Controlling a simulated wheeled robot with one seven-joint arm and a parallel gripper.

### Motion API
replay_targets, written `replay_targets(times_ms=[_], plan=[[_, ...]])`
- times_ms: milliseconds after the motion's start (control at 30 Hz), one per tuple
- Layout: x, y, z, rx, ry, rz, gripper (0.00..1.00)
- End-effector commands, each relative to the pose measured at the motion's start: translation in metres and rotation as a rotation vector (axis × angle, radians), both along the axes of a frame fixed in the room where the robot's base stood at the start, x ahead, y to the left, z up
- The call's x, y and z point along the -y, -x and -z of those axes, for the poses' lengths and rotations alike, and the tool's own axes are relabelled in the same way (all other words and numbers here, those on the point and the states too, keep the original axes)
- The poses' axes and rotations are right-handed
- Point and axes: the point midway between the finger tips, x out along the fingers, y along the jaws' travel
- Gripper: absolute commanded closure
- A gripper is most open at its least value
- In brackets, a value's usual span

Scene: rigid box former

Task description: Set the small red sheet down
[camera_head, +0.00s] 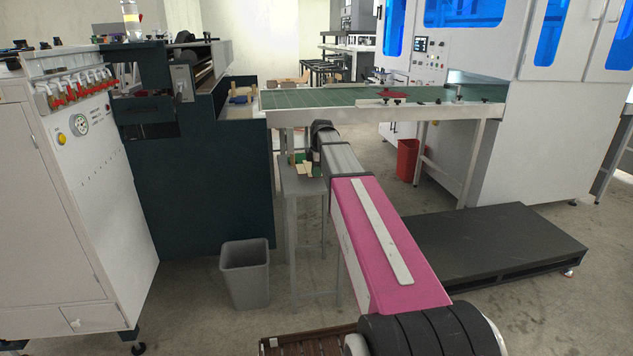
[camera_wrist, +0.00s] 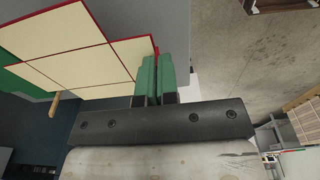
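The small red sheet (camera_wrist: 85,52) shows in the wrist view as pale cream panels divided and edged by red lines. My gripper (camera_wrist: 158,75) has green finger pads close together at the sheet's right edge, with a thin red strip between them, so it appears shut on it. The sheet spreads out to the left of the fingers, in front of the grey top of a small table (camera_wrist: 170,25). Whether it touches that top cannot be told. In the head view my fingers are hard to make out at the small grey table (camera_head: 290,188), where cream and green pieces show.
A long green-topped table (camera_head: 320,97) stands behind, with a red piece (camera_head: 392,94) lying on it. A dark teal machine (camera_head: 205,190) is left of the small table. A grey bin (camera_head: 245,275), a red bin (camera_head: 407,160) and a low black platform (camera_head: 500,240) stand on the floor.

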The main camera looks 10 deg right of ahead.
Motion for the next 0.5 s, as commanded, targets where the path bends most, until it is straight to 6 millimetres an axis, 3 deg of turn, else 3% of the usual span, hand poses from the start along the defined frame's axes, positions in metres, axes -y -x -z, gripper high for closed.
replay_targets(times_ms=[300, 500], plan=[[0.0, 0.0, 0.036, -0.002, 0.0, 0.001, 1.0], [0.0, 0.0, 0.038, 0.0, 0.0, 0.001, 1.0]])
